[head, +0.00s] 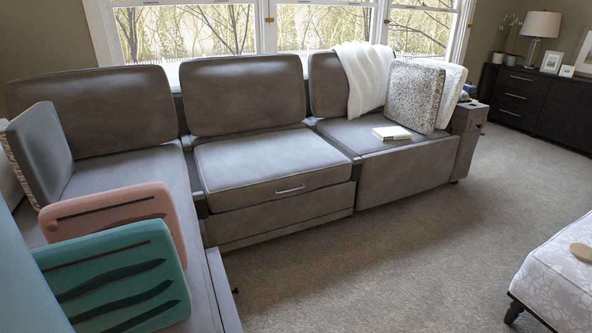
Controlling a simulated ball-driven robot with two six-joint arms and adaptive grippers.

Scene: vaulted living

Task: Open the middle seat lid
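The middle seat lid (262,162) is a grey leather-like cushion on the sectional sofa, between the left seat section and the right seat (365,135). It lies down over its base (285,212), with a seam along the front. A short silver bar handle (290,190) sits on its front edge. The middle back cushion (243,95) stands behind it. Neither of my grippers shows in the head view.
Pink (115,210) and teal (120,280) cushions stand at the left front. A book (391,133), a patterned pillow (412,95) and a white throw (363,78) are on the right seat. Carpet (390,250) before the sofa is clear. A white patterned ottoman (555,270) stands right.

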